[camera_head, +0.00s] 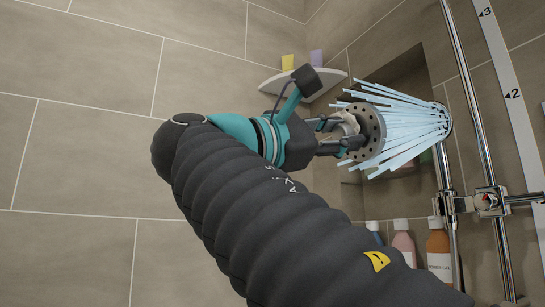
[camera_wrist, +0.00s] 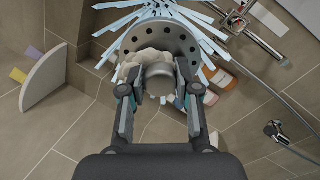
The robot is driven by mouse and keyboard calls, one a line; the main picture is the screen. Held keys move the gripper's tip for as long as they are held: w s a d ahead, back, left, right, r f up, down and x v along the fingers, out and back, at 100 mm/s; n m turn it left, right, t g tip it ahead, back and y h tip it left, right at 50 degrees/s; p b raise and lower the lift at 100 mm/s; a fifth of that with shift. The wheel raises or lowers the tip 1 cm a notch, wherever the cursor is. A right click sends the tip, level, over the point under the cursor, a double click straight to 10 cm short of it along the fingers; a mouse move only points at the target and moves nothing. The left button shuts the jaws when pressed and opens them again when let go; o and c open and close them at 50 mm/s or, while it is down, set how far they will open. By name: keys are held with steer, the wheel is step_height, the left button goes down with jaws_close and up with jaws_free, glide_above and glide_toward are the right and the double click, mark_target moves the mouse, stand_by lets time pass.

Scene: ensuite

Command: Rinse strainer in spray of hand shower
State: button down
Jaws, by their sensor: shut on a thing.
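The strainer (camera_head: 376,135) is a grey round disc with a ring of holes and a stub at its back. My gripper (camera_head: 340,136) is shut on it by the stub, in mid-air. In the wrist view the strainer (camera_wrist: 176,38) stands beyond my gripper (camera_wrist: 160,90), whose fingers sit on both sides of the stub. A pale, lumpy clump (camera_wrist: 139,63) clings around the stub on the near side. The hand shower (camera_head: 445,121) is mounted on a rail to the right. Its light blue spray (camera_head: 415,121) runs leftward onto the strainer, some streaks passing its rim.
A chrome rail (camera_head: 470,90) and marked white strip (camera_head: 510,95) stand at right. Several bottles (camera_head: 440,255) stand low behind the arm. A corner shelf (camera_head: 305,85) holds yellow and purple items. A recessed niche lies behind the spray. The left wall is bare.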

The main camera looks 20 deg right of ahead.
mark_target(372, 130)
steer(key=shift+p+x, duration=0.35)
steer(key=shift+x, duration=3.2)
